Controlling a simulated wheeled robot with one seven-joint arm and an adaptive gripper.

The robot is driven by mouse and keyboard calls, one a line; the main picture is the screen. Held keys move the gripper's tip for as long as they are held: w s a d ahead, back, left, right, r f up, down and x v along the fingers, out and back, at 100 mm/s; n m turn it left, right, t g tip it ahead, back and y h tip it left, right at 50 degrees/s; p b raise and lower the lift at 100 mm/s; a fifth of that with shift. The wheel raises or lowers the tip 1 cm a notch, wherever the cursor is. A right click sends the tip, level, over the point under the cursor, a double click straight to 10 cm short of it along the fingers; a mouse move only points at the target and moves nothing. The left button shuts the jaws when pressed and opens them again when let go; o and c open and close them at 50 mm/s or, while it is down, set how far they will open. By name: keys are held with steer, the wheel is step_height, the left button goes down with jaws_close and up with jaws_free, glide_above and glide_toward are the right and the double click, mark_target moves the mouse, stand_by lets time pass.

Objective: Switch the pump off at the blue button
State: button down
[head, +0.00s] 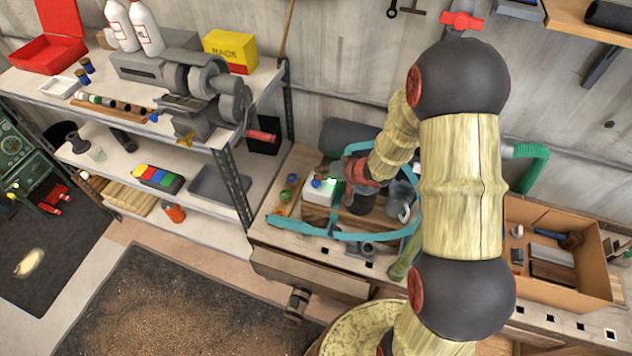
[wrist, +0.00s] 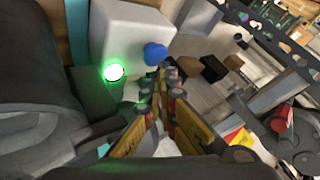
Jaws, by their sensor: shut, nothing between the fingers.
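A white control box (head: 320,195) stands on the workbench, with a round blue button (head: 317,183) and a glowing green light (head: 331,181) on it. In the wrist view the white box (wrist: 132,28) fills the upper left, with the blue button (wrist: 154,54) and the lit green light (wrist: 114,72) on one face. My gripper (wrist: 160,80) is shut and empty, its fingertips just below the blue button in that picture. I cannot tell whether they touch it. In the head view my gripper (head: 341,171) is beside the box, partly hidden by my arm.
A grey jug (head: 400,200) stands close to my wrist. A cardboard box (head: 560,285) of tools is at the right. A shelf unit (head: 228,150) with a machine on top stands at the left.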

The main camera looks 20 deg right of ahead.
steer(key=shift+f, duration=0.1)
stand_by(0.5)
steer(key=shift+f, duration=0.35)
stand_by(0.4)
steer(key=shift+r+p, duration=0.15)
steer(key=shift+p, duration=0.2)
steer(key=shift+r+p, duration=0.4)
steer(key=shift+p, duration=0.25)
step_height(320, 180, up, 6)
steer(key=p, duration=0.7)
steer(key=shift+w, duration=0.1)
